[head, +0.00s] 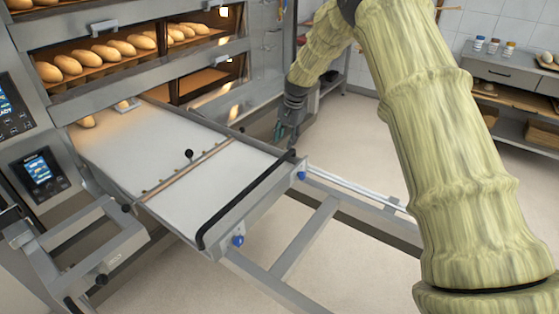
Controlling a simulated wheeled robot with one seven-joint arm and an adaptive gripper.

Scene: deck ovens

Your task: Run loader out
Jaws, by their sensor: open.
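The loader (125,150), a flat white belt in a grey metal frame, slopes down from the deck oven's open lower mouth toward the front. A black bar (245,202) runs across its front end. My gripper (281,137) is open and points down, close to the far right end of the black bar. I see nothing between its fingers. I cannot tell if it touches the bar. The loader's inner end is hidden in the oven.
The deck oven (120,92) holds several loaves (122,47) behind glass. A loaf (87,122) shows at the lower mouth. Rails (350,194) extend under and right of the loader. A grey drawer counter (510,75) stands at back right. The floor between is clear.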

